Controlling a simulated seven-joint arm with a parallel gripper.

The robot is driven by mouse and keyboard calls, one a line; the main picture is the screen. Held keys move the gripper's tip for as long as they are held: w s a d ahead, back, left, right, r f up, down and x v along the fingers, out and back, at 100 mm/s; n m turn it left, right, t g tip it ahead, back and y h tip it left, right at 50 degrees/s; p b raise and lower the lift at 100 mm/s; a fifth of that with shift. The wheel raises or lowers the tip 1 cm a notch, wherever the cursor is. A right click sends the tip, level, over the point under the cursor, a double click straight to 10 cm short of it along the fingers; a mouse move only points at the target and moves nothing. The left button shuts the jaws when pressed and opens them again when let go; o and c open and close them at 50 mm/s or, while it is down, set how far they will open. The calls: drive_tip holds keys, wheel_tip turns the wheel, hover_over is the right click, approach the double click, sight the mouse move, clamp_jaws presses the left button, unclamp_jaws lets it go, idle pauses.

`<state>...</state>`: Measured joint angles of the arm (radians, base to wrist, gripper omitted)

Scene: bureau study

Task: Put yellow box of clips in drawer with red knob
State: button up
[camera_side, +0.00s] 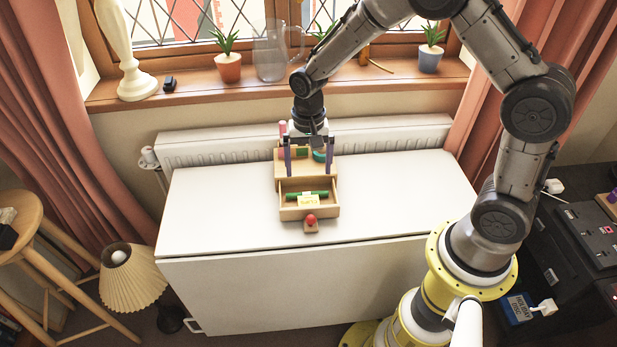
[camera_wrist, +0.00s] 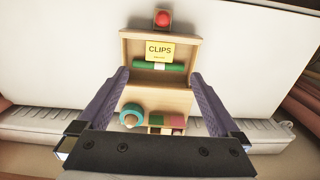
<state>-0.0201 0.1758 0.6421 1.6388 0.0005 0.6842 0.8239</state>
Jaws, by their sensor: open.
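The yellow box of clips (camera_side: 308,201), marked CLIPS, lies inside the open wooden drawer (camera_side: 289,213). In the wrist view the yellow box (camera_wrist: 159,51) is in the drawer (camera_wrist: 128,48) beside a green item (camera_wrist: 146,67) with a pale band. The red knob (camera_side: 310,219) is on the drawer's front and also shows in the wrist view (camera_wrist: 162,18). My gripper (camera_side: 308,165) is open and empty, pointing down above the small wooden organizer behind the drawer's contents. Its purple fingers (camera_wrist: 159,78) are spread wide and apart from the box.
The organizer (camera_wrist: 155,97) holds a teal tape roll (camera_wrist: 132,113) and several coloured items at its back. The white table (camera_side: 220,195) around it is clear. A radiator (camera_side: 210,145) and a windowsill with potted plants (camera_side: 228,68) stand behind.

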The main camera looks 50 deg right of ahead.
drive_tip(key=s+r+n+t, duration=0.1)
drive_tip(key=s+r+n, duration=0.15)
drive_tip(key=r, duration=0.45)
drive_tip(key=s+r+n+t, duration=0.1)
drive_tip(key=s+r, duration=0.3)
drive_tip(key=r, duration=0.3)
drive_tip(key=s+r+n+t, duration=0.1)
drive_tip(key=s+r+n, duration=0.1)
drive_tip(key=s, duration=0.6)
drive_tip(key=s+r+n+t, duration=0.2)
drive_tip(key=s+r, duration=0.3)
drive_tip(key=s, duration=0.3)
drive_tip(key=shift+s+d+n+t, duration=0.3)
drive_tip(key=shift+d+n, duration=0.1)
drive_tip(key=shift+n, duration=0.45)
drive_tip(key=shift+w+r, duration=0.1)
